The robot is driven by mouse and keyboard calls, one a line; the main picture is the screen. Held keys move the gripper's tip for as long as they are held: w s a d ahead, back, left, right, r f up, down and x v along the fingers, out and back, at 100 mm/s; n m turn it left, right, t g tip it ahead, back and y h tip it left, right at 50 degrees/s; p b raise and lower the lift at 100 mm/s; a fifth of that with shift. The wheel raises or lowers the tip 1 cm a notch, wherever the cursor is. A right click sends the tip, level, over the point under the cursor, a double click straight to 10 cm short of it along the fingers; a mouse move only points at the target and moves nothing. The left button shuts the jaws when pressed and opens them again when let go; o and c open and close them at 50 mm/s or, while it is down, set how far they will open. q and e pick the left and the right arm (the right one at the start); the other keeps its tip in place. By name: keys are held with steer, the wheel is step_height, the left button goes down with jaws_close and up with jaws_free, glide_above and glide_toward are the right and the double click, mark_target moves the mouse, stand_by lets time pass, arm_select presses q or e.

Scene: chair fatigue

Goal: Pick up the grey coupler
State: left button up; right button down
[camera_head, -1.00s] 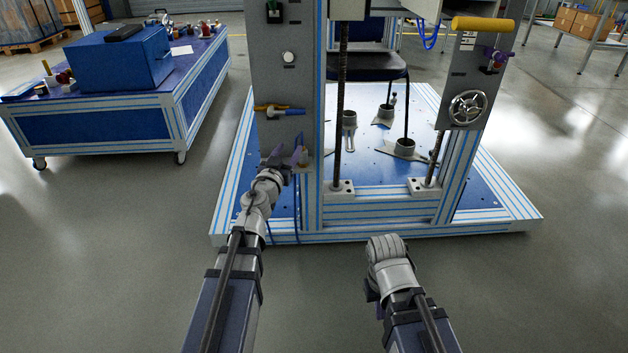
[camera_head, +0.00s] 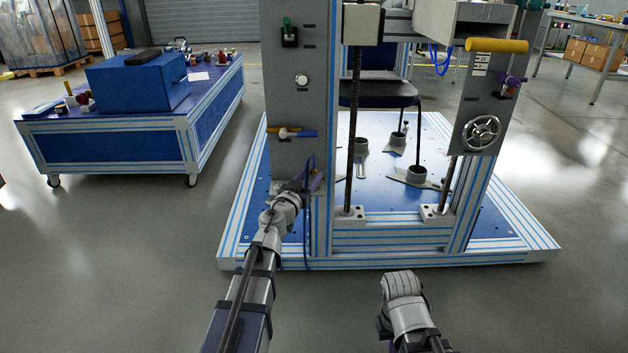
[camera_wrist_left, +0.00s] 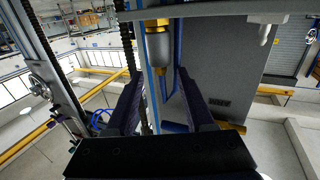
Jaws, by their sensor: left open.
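The grey coupler (camera_wrist_left: 158,48) shows in the left wrist view as a grey cylinder with yellow bands, against the grey panel and below a pale ledge in that picture. A blue hose runs beside it. My left gripper (camera_wrist_left: 158,76) is open, and the coupler lies in line with the gap between its fingers, just past their tips; no contact shows. In the head view my left gripper (camera_head: 310,184) is at the low front of the grey column, and I cannot make out the coupler there. My right arm's wrist is at the lower middle; its fingers cannot be made out.
The test rig's blue base (camera_head: 390,258) with striped rails fills the middle. A handwheel (camera_head: 481,133) and yellow roller (camera_head: 496,46) are on the right. A blue cart (camera_head: 110,145) stands left. The floor in front is clear.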

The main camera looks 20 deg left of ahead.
mark_target(313, 172)
arm_select(q)
steer(key=w, duration=0.4)
steer(key=shift+d+f, duration=0.1)
steer(key=shift+d, duration=0.05)
steer(key=shift+c, duration=0.2)
jaws_close()
